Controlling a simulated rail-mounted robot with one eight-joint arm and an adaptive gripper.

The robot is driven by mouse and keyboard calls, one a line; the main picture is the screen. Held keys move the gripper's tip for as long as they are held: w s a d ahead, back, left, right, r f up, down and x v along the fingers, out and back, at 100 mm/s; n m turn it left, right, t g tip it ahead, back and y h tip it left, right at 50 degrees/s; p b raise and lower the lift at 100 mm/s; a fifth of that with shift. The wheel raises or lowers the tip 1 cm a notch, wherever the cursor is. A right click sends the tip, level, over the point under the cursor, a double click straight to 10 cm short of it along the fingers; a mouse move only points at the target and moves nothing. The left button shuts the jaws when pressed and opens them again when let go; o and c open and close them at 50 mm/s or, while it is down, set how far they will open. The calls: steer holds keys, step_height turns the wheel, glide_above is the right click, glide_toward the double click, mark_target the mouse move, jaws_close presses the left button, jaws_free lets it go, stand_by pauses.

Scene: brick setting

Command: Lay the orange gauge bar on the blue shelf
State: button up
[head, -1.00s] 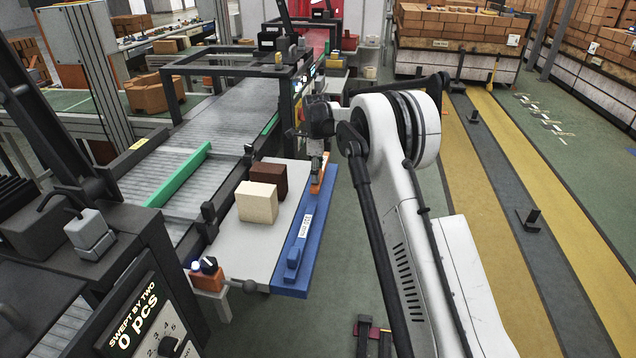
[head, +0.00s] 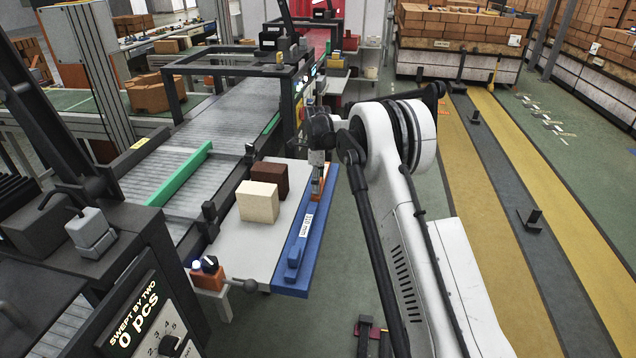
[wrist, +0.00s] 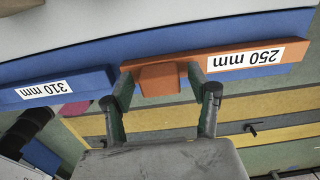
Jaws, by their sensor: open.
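The orange gauge bar (wrist: 225,62), labelled 250 mm, has a raised orange block (wrist: 160,79). In the head view the bar (head: 326,182) is at the far end of the blue shelf (head: 292,291), partly hidden by my gripper (head: 317,183). In the wrist view the blue shelf (wrist: 85,58) shows behind the bar; I cannot tell whether the bar rests on it. My gripper (wrist: 160,83) is open, with one finger on each side of the block. A blue gauge bar (wrist: 55,88), labelled 310 mm, lies beside it; it also shows on the near part of the shelf (head: 293,256).
A cream block (head: 258,202) and a dark brown block (head: 270,179) stand on the pale tabletop (head: 245,249) left of the shelf. A roller conveyor (head: 168,180) with a green rail (head: 180,174) runs further left. The floor right of the shelf is mostly clear.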

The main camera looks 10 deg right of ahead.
steer(key=shift+r, duration=0.15)
step_height(320, 180, up, 12)
stand_by(0.5)
stand_by(1.3)
